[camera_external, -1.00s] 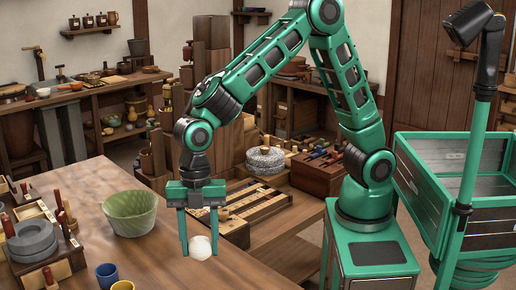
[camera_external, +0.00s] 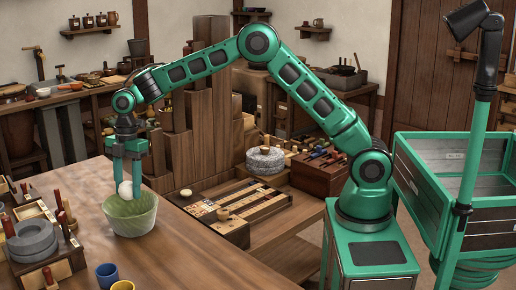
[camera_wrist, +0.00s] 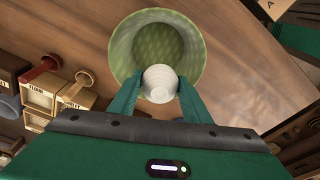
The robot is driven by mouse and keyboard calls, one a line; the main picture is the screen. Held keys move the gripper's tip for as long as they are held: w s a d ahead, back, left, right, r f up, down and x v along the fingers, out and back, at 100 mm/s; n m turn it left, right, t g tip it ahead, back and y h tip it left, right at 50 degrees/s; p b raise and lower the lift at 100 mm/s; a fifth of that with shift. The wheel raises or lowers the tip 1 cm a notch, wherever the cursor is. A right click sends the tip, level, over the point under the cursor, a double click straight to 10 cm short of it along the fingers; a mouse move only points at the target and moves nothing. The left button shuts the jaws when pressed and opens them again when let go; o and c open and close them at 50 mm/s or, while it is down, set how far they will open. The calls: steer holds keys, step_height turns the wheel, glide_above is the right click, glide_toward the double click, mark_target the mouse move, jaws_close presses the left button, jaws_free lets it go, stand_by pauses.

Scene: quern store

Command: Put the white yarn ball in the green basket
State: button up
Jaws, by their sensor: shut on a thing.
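The white yarn ball (camera_external: 125,190) is held between the fingertips of my gripper (camera_external: 126,183), which is shut on it. The green basket (camera_external: 132,219) is a round, open-topped bowl shape standing on the wooden table. In the external view the ball is at the height of the basket's rim or a little above it, over the opening. In the wrist view the ball (camera_wrist: 160,84) shows between my fingers in front of the basket (camera_wrist: 122,50), toward the near side of its opening. The inside of the basket looks empty. The exact height of the ball above it is hard to tell.
A grey stone quern (camera_external: 32,241) and small labelled boxes stand left of the basket. A blue cup (camera_external: 107,274) and a yellow cup (camera_external: 123,286) stand at the table's front. The tabletop (camera_external: 200,255) right of the basket is clear. Wooden blocks rise behind.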

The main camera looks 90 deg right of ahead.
steer(key=shift+w+d+f, duration=0.1)
steer(key=shift+w+d, duration=0.1)
steer(key=shift+d, duration=0.2)
step_height(320, 180, down, 10)
steer(key=shift+d+r, duration=0.1)
steer(key=o, duration=1.1)
steer(key=r, duration=0.4)
steer(key=d+r, duration=0.1)
steer(key=r, duration=0.7)
steer(key=shift+s+d, duration=0.3)
steer(key=shift+d, duration=0.05)
